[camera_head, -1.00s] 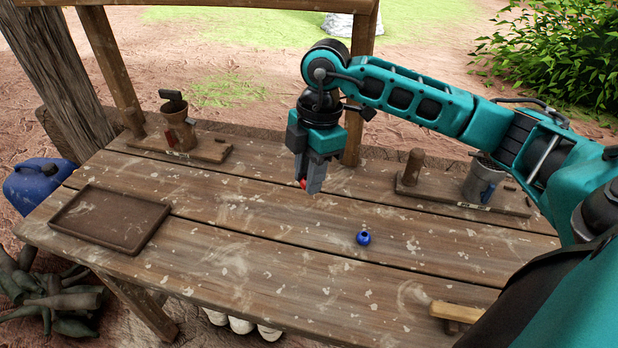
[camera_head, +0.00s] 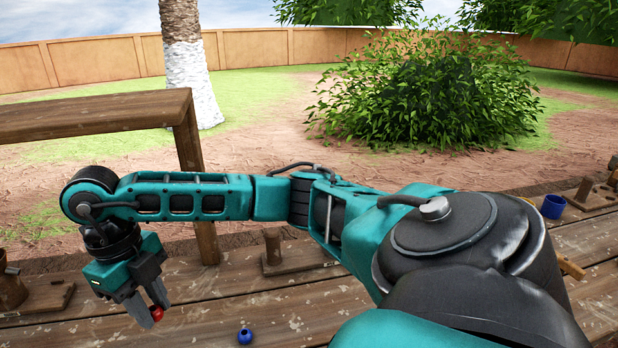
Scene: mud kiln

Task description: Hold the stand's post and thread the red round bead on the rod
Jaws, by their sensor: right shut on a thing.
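My right gripper (camera_head: 147,306) is shut on the red round bead (camera_head: 157,314), which shows between its fingertips. It holds the bead above the plank table (camera_head: 200,330), at the lower left of the head view. My right arm spans the picture and hides much of the table. My left gripper is not in view. I cannot make out the stand with its rod for certain. A light wooden piece (camera_head: 571,268) shows partly behind my arm at the right, its full shape hidden.
A blue bead (camera_head: 245,337) lies on the table right of the gripper. A board with a short post (camera_head: 273,246) stands behind my arm. A brown pot (camera_head: 10,290) is at the left edge. A blue cup (camera_head: 553,206) and wooden blocks (camera_head: 584,189) are at the back right.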

